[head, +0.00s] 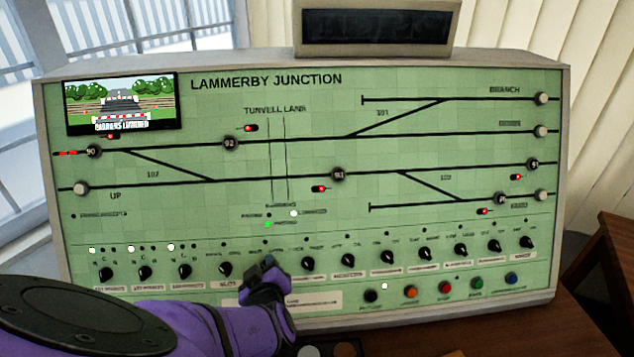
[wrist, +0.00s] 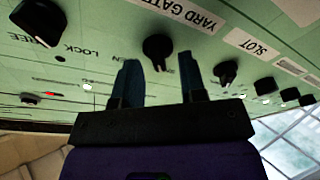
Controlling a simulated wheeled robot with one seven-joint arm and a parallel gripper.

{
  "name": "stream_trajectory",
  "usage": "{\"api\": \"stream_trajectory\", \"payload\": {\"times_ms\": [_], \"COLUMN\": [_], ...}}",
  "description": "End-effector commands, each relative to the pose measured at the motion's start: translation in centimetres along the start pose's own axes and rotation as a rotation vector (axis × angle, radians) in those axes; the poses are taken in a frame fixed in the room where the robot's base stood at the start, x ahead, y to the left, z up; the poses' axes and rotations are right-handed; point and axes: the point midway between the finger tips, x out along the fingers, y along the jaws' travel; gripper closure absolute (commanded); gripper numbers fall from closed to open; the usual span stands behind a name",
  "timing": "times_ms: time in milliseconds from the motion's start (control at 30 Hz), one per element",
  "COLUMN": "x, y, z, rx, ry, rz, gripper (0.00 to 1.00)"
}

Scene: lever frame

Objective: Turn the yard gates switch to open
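The yard gates switch (wrist: 158,48) is a round black knob on the green panel (head: 400,230). In the wrist view its white label (wrist: 180,12) is partly cut off at the top edge. My gripper (wrist: 160,80) is open, with one dark blue finger on each side of the knob's near part. I cannot tell whether either finger touches it. Part of the word OPEN shows beside the left finger. In the head view my gripper (head: 266,264) hides this switch in the lower knob row.
The slot knob (wrist: 225,72) is close to the right finger in the wrist view. The lock/free knob (wrist: 38,20) is at upper left. In the head view, coloured push buttons (head: 445,288) line the lower edge, and a screen (head: 122,104) shows a level crossing.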

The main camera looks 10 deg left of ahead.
Motion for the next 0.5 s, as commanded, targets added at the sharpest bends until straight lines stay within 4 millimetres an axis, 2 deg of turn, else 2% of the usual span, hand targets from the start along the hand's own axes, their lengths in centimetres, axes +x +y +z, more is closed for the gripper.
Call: {"api": "stream_trajectory", "payload": {"times_ms": [167, 333, 500], "x": [0.0, 0.01, 0.01], "y": [-0.01, 0.0, 0.0], "z": [0.0, 0.0, -0.01], "rx": [0.0, 0.0, 0.001], "ry": [0.0, 0.0, 0.0], "rz": [0.0, 0.0, 0.0], "gripper": [0.62, 1.0, 1.0]}}
